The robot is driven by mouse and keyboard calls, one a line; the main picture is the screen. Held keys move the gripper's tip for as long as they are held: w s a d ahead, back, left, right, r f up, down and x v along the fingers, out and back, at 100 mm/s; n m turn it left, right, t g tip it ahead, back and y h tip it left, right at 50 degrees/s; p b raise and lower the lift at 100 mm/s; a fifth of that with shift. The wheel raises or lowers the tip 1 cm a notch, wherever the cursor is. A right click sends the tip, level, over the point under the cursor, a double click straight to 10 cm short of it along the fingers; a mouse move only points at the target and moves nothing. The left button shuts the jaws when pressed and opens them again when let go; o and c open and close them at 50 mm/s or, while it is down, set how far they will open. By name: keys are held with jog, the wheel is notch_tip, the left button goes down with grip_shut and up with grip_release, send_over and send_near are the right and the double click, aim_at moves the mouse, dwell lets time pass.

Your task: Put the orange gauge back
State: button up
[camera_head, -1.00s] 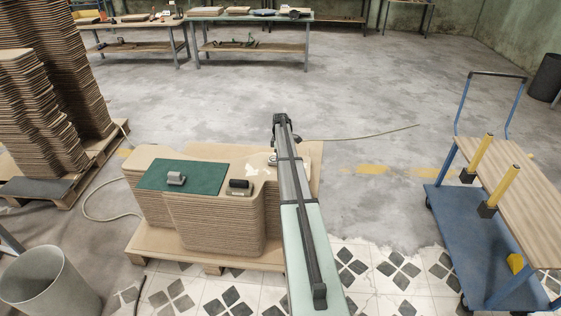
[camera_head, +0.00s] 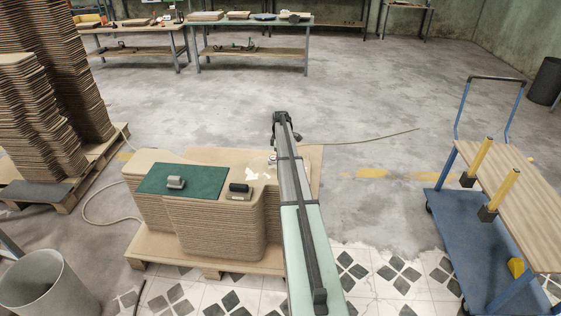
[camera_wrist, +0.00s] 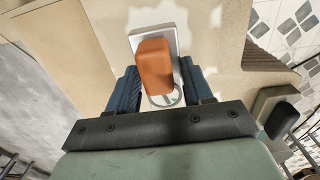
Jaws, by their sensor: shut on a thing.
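The orange gauge (camera_wrist: 155,65) shows in the wrist view between the two blue fingers of my gripper (camera_wrist: 160,75), which is shut on it. A pale grey rectangular plate (camera_wrist: 172,32) shows behind and around the gauge's top end. A pale ring (camera_wrist: 165,99) shows at its lower end. I cannot tell whether the gauge touches the plate. In the head view my arm hides the gauge and most of my gripper. Only a small pale part (camera_head: 272,158) shows beside the arm there, over the back right of the board stack (camera_head: 220,235).
A green mat (camera_head: 200,181) with a grey block (camera_head: 176,182) lies on the stack. A black-topped block (camera_head: 239,190) stands right of it, also at right in the wrist view (camera_wrist: 281,118). A blue trolley (camera_head: 460,235) stands right, a bin (camera_head: 45,285) front left.

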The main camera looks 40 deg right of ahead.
notch_tip(320, 180, up, 6)
jog(key=shift+r, duration=0.35)
jog(key=shift+w+a+r, duration=0.1)
jog(key=shift+w+a, duration=0.15)
jog(key=shift+a, duration=0.05)
jog(key=w+a+n, duration=0.1)
jog(key=w+a, duration=0.2)
jog(key=a, duration=0.9)
jog(key=w+a+n, duration=0.1)
jog(key=w+a, duration=0.2)
jog(key=a, duration=0.9)
jog(key=w+a+n, duration=0.1)
jog(key=w+a, duration=0.3)
jog(key=a, duration=0.8)
jog(key=shift+s+f+m, duration=0.2)
jog(key=shift+f+m, duration=0.3)
jog(key=shift+f, duration=1.05)
jog(key=shift+s+f+m, duration=0.2)
jog(key=shift+f+m, duration=0.3)
jog(key=shift+f, duration=1)
jog(key=shift+s+f+m, duration=0.2)
jog(key=shift+f+m, duration=0.3)
jog(key=shift+f, duration=1.05)
jog(key=shift+f, duration=0.15)
